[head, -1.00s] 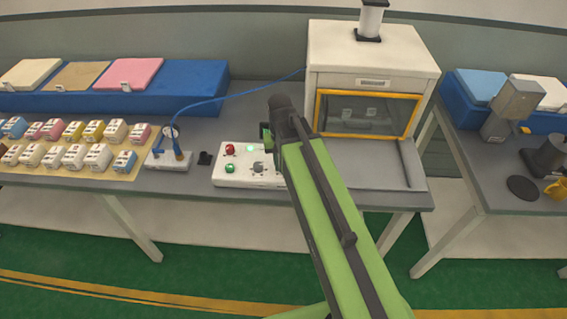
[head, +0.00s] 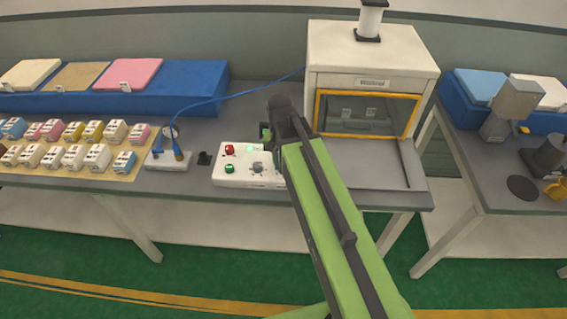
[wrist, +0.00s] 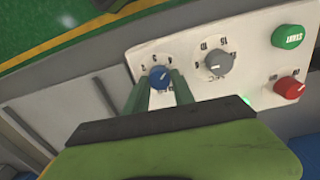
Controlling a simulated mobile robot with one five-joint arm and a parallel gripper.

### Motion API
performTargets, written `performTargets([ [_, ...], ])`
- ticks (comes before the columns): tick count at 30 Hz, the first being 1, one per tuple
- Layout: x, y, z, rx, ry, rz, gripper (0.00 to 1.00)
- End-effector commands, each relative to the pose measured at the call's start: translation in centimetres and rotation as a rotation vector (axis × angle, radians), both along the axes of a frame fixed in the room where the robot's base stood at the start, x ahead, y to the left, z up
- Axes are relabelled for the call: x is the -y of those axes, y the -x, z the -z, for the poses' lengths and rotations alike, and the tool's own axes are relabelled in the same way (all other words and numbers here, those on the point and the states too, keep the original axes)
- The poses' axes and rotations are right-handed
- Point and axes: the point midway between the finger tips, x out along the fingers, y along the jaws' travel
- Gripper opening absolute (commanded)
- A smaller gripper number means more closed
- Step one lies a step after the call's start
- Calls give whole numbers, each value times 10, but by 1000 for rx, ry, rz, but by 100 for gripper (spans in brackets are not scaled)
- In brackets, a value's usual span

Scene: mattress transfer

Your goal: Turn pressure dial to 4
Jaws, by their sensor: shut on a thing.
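The white control panel (head: 228,180) lies on the grey bench. It also fills the upper right of the wrist view (wrist: 250,32). In the wrist view the blue dial (wrist: 159,77) sits near the panel's end with small marks around it. The marks are too small to read surely; a pale pointer line shows on the dial. My gripper (wrist: 161,88) has its two green fingers closed around the blue dial. In the head view my arm hides this dial and the fingertips.
A grey dial (wrist: 218,62), a green button (wrist: 288,37) and a red knob (wrist: 289,87) share the panel. A white machine with a yellow-framed window (head: 368,113) stands behind right. A probe stand (head: 168,160) is to the left.

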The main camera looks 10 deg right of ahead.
Motion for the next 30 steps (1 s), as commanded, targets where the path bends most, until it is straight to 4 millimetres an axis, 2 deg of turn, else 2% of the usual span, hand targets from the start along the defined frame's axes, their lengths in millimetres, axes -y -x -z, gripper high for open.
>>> performTargets([
  [1, 0, 2, 1, -7, 1, 0, 32],
  [6, 0, 2, 0, -4, 0, -1, 51],
  [17, 0, 1, -4, -2, 0, -1, 51],
  [23, -1, 0, -30, -1, 1, -1, 51],
  [30, -3, -1, -83, -2, 0, -1, 51],
])
